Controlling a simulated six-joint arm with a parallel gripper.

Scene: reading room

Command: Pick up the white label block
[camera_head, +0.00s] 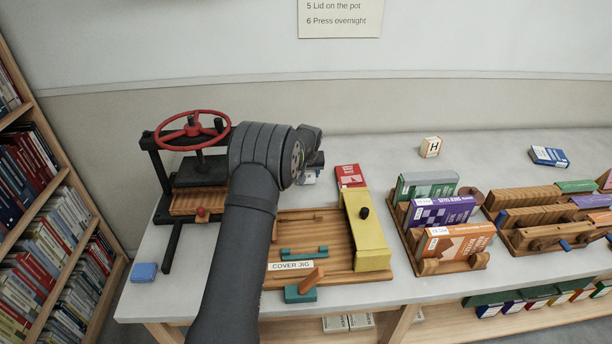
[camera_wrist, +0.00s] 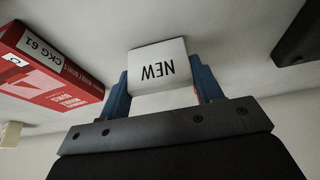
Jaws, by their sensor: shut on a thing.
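The white label block (camera_wrist: 157,58) shows in the wrist view with the letters NEW on its face, upside down there. My gripper (camera_wrist: 162,80) has its two blue fingers on either side of the block and is shut on it. In the head view my gripper (camera_head: 312,169) is beyond the jig, and a small part of the white block (camera_head: 309,179) shows below it. My arm hides much of that area. I cannot tell whether the block touches the table.
A red book (camera_head: 350,176) lies close to the right of my gripper. The wooden cover jig (camera_head: 335,262) with a yellow block (camera_head: 366,230) is in front. A press with a red wheel (camera_head: 193,130) stands left. Wooden book racks (camera_head: 405,233) stand right.

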